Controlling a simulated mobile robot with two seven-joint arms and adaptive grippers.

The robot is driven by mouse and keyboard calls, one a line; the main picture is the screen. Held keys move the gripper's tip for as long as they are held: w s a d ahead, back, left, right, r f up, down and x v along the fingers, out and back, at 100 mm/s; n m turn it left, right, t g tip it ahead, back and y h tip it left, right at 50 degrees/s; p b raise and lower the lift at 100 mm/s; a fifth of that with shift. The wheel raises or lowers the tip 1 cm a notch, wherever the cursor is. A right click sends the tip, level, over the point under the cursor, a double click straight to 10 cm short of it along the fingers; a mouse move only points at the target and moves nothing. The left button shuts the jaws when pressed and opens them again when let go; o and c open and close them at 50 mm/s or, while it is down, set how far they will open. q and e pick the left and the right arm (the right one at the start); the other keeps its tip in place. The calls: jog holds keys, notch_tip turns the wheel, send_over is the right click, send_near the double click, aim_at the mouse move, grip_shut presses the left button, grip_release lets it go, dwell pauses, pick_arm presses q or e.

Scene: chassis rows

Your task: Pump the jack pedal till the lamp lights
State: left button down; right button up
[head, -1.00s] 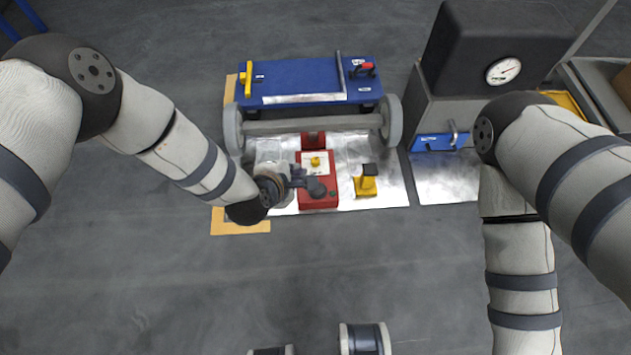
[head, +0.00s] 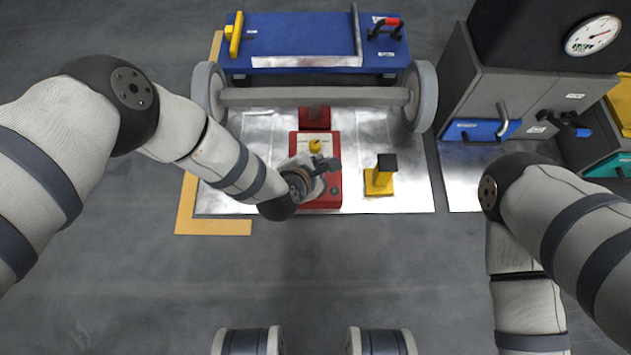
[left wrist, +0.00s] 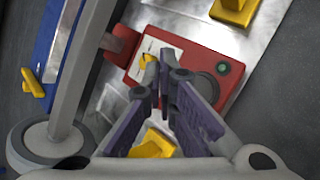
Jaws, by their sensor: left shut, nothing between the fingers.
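The red jack box (head: 320,196) lies on the silver floor plate below the axle, with a yellow knob (head: 315,146) on top. It also shows in the left wrist view (left wrist: 200,52), with a small green round lamp (left wrist: 223,69); I cannot tell whether it is lit. A yellow pedal-like block with a black pad (head: 380,177) stands right of the box. My left gripper (head: 328,163) is shut and empty above the red box. My right gripper is out of view.
A blue cart (head: 300,35) and an axle with two grey wheels (head: 421,97) stand behind the jack. A grey cabinet with a dial gauge (head: 593,35) stands right. Yellow floor tape (head: 215,227) edges the plate at left. The floor in front is clear.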

pick_arm(q)
notch_tip(320, 180, down, 8)
jog(key=b, duration=0.6)
jog(key=shift+f, duration=0.35)
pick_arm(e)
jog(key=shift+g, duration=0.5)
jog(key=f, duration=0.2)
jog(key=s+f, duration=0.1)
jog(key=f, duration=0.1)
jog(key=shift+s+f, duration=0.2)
pick_arm(q)
jog(key=shift+f+b, duration=0.4)
jog(key=shift+b, duration=0.15)
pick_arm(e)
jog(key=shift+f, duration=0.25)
